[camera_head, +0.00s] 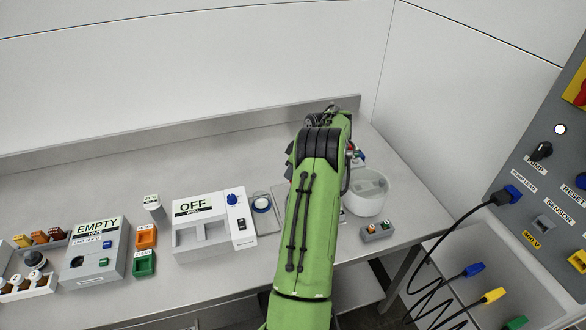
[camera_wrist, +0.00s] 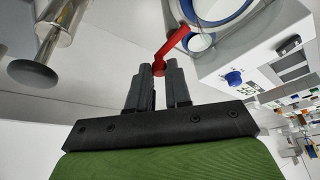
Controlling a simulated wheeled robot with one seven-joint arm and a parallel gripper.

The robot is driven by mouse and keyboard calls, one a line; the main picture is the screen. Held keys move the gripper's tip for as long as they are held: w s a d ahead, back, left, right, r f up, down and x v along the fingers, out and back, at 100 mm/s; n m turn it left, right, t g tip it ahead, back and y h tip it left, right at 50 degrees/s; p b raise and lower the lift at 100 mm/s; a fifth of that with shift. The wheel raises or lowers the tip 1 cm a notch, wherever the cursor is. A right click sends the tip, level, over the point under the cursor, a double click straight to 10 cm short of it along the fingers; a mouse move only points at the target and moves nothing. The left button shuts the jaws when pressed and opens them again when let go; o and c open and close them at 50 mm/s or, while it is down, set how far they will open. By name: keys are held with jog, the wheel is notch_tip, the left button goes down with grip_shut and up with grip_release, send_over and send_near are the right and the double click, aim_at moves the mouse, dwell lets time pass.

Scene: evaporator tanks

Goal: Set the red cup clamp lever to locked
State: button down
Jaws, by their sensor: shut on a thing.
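The red cup clamp lever (camera_wrist: 174,46) shows in the wrist view, just beyond my fingertips and slanting up to the right toward a blue-rimmed round cup (camera_wrist: 212,10). My gripper (camera_wrist: 160,72) is shut on the lever's near end, with its two dark fingers close together on either side of it. In the head view my green arm hides the gripper and most of the lever's area. Whether the lever stands at locked cannot be told.
In the head view a white bowl (camera_head: 366,192) stands right of my arm. A metal cylinder (camera_wrist: 50,45) is close to my gripper in the wrist view. Cables hang at the right panel.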

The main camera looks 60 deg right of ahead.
dwell(0.3)
jog(key=c, duration=1.1)
grip_release()
jog(key=shift+o, duration=0.2)
jog(key=p+v, duration=0.3)
jog(key=v, duration=1.2)
jog(key=shift+s+r, duration=0.2)
jog(key=shift+r, duration=0.15)
